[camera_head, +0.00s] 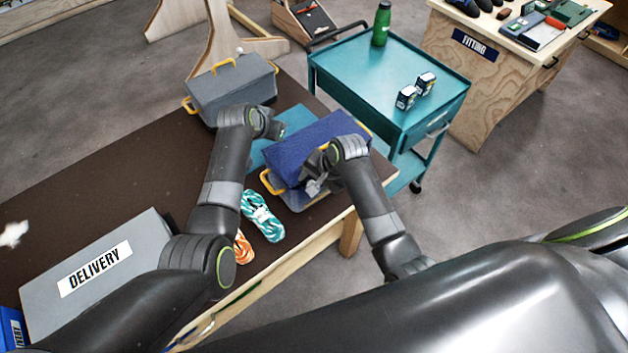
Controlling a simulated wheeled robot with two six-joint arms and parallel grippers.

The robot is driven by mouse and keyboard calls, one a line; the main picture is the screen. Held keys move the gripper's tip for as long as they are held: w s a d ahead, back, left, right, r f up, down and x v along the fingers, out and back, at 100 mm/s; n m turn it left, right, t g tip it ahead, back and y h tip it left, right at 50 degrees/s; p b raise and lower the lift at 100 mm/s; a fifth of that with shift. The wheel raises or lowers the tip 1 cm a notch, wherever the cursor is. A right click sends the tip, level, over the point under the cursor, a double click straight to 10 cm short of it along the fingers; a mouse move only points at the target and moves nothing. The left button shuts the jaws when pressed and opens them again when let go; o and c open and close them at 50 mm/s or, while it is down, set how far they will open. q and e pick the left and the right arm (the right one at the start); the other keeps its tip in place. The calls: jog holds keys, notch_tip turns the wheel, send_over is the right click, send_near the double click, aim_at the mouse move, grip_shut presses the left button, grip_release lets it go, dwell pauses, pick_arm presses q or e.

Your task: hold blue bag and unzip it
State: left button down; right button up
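The blue bag (318,138) lies on the dark table near its right end, with yellow handles at its ends and a grey lower part. My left gripper (277,130) is beside the bag's far left edge, over a teal flat patch; its fingers are small and partly hidden by its wrist. My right gripper (314,178) is at the bag's near side, in front of its blue top and grey lower part. I cannot tell whether either gripper touches or grasps the bag. No zip or zip pull can be made out.
A grey bag (235,90) with yellow handles stands behind my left wrist. Teal rope (262,216) and orange rope (243,248) lie at the table's near edge. A grey delivery box (60,300) is at left. A teal cart (350,65) adjoins the table's right end.

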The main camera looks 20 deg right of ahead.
jog(key=shift+s+d+r, duration=0.1)
jog(key=shift+d+r, duration=0.05)
jog(key=shift+r, duration=0.3)
pick_arm(q)
jog(key=shift+f+b, duration=0.95)
pick_arm(e)
jog(key=v, duration=1.6)
jog(key=shift+r, duration=0.2)
